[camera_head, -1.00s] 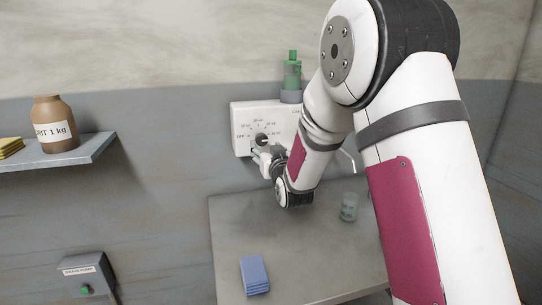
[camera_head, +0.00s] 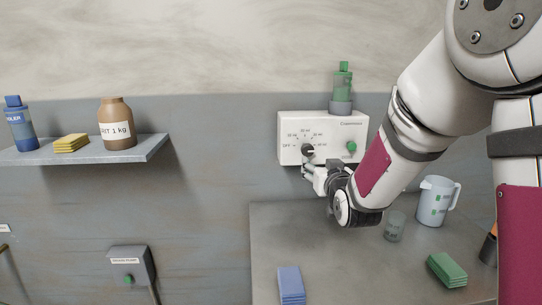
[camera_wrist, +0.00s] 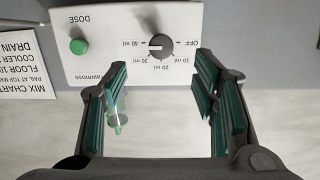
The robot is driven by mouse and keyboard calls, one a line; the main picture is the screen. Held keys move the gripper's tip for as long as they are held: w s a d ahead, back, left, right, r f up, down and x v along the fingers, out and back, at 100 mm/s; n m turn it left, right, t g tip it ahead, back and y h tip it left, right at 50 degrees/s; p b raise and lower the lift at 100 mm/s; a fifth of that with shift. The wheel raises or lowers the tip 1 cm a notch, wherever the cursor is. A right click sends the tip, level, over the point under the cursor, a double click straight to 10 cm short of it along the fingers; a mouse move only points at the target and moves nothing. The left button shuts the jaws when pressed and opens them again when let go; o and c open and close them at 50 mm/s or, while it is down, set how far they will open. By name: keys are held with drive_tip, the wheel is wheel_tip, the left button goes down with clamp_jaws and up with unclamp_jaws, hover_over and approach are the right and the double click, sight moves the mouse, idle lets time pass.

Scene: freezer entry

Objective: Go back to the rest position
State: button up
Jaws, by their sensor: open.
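My gripper (camera_head: 310,172) is just in front of and below the dial of the white dosing box (camera_head: 292,124) on the wall. In the wrist view my gripper (camera_wrist: 160,85) is open, its two green-padded fingers apart with nothing held between them. The black dial (camera_wrist: 162,46) sits beyond the fingertips, and its light mark faces the 40 ml side. The box's green button (camera_wrist: 77,46) shows to the left there. The green-topped bottle (camera_head: 343,80) stands on the box, and its green tip shows beyond the left finger in the wrist view.
Below is a grey table (camera_head: 345,260) with blue pads (camera_head: 291,284), a glass (camera_head: 395,226), a measuring jug (camera_head: 437,202) and green pads (camera_head: 446,269). A wall shelf (camera_head: 150,150) at left holds a brown jar (camera_head: 117,125), yellow pads (camera_head: 71,143) and a blue bottle (camera_head: 20,124).

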drive_tip(key=s+g, duration=1.1)
drive_tip(key=s, duration=2.8)
drive_tip(key=shift+s+g, duration=0.3)
drive_tip(key=shift+g, duration=0.1)
drive_tip(key=shift+d, duration=0.1)
